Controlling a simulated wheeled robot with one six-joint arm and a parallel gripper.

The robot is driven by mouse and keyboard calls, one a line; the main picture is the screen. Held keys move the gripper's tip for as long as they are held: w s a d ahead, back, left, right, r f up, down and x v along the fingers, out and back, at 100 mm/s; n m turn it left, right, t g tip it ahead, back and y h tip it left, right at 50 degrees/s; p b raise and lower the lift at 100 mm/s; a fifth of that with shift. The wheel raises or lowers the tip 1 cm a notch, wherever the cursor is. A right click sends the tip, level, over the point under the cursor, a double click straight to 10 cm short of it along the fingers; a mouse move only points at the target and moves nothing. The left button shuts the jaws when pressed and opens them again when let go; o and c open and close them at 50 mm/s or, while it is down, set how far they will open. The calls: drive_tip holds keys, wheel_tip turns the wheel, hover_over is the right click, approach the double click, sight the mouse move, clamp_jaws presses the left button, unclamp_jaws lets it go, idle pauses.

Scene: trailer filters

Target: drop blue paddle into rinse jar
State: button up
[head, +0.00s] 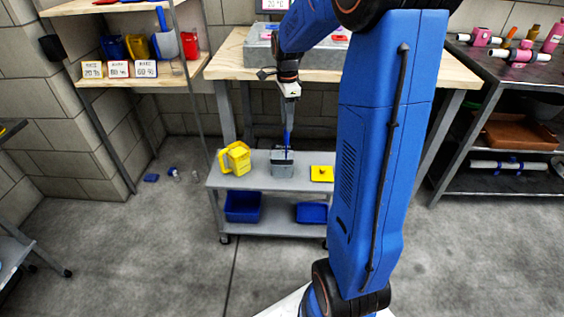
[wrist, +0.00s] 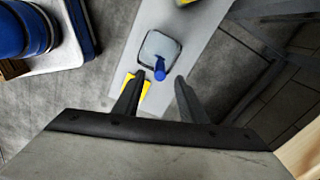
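The blue paddle (head: 288,135) is long, thin and roughly upright, its lower end at the mouth of the grey rinse jar (head: 283,170). The jar stands on the top shelf of the grey cart. My gripper (head: 289,95) is above the jar, just over the paddle's upper end. In the wrist view my gripper (wrist: 159,80) has its two fingers apart. The blue paddle (wrist: 160,72) shows end-on between them, with a visible gap on each side. The squarish jar opening (wrist: 157,42) lies beyond it. How deep the paddle sits is hidden.
On the cart (head: 255,180), a yellow jug (head: 235,158) stands left of the jar and a yellow square piece (head: 322,173) lies to the right. Blue bins (head: 242,206) sit on the lower shelf. A workbench (head: 232,62) stands behind. Small blue items (head: 151,178) lie on the floor at left.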

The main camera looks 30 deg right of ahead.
wheel_tip(320, 180, up, 17)
idle(0.5)
idle(0.4)
drive_tip(key=s+a+f+n+t, duration=0.1)
drive_tip(key=s+a+n, duration=0.4)
drive_tip(key=s, duration=0.3)
drive_tip(key=s+a+n+t, duration=0.1)
drive_tip(key=s+a+n, duration=0.5)
drive_tip(key=s, duration=0.2)
drive_tip(key=s+a+f+n+t, duration=0.1)
drive_tip(key=s+a+f+n, duration=0.1)
drive_tip(key=s+f+n, duration=0.2)
drive_tip(key=s+a+f+n+t, duration=0.1)
drive_tip(key=s+f+n, duration=0.4)
drive_tip(key=s, duration=0.5)
drive_tip(key=shift+a+f+n+t, duration=0.2)
drive_tip(key=shift+a+n+t, duration=0.3)
drive_tip(key=shift+a, duration=0.4)
